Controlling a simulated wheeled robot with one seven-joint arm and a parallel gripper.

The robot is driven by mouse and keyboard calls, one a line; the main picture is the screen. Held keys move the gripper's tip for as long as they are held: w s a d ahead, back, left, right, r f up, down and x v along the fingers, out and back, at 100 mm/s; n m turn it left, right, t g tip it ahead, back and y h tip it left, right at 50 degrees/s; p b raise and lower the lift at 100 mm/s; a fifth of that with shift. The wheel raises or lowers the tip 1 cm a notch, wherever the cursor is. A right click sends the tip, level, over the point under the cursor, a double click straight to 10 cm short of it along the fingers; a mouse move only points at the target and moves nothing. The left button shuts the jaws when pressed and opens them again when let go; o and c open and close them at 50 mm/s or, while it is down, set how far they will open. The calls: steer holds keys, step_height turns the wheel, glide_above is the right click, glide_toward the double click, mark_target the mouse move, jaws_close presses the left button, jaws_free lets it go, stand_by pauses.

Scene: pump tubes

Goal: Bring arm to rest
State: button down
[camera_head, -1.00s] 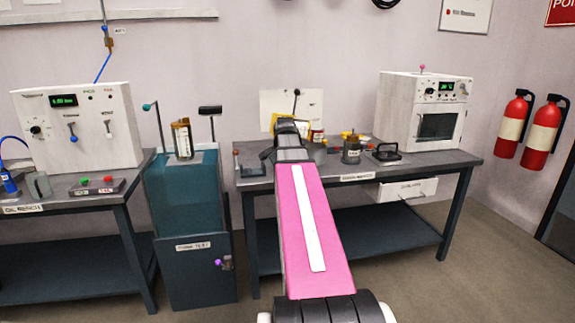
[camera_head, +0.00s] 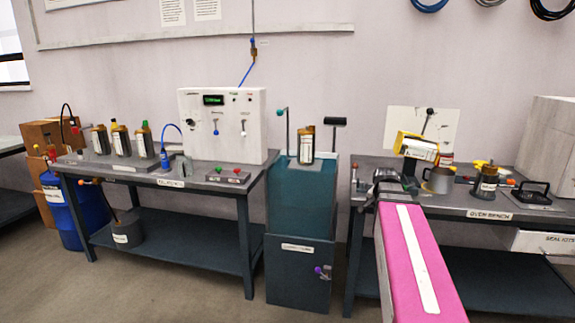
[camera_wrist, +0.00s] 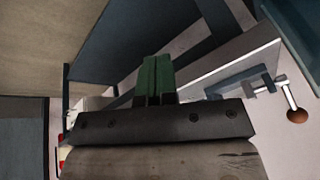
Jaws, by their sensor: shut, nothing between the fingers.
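My arm, with its pink link, reaches forward from the lower right of the head view towards the oven bench (camera_head: 470,203). Its dark wrist end is near the left end of that bench. In the wrist view my gripper (camera_wrist: 157,60) shows as two green fingers side by side, shut with nothing between them. The fingers point at open space beside a bench edge. A clamp-like part with a brown knob (camera_wrist: 297,115) is to the right of the fingers, apart from them.
A teal cabinet (camera_head: 300,205) with a canister (camera_head: 306,147) on top stands left of the arm. Further left is a bench (camera_head: 205,184) with a white panel box (camera_head: 222,125) and several canisters. A white box (camera_head: 550,150) stands at the right. Floor is free in front.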

steer(key=s+a+f+n+g, duration=0.2)
steer(key=s+a+f+n, duration=0.3)
steer(key=f, duration=0.5)
steer(key=s+a+f+n+g+y, duration=0.1)
steer(key=s+a+f+n, duration=0.3)
steer(key=s+a+f, duration=0.5)
steer(key=a+f+g, duration=0.1)
steer(key=a+f, duration=0.1)
steer(key=shift+s+a+n+y, duration=0.15)
steer(key=shift+a+n+y, duration=0.15)
steer(key=shift+a+n, duration=0.1)
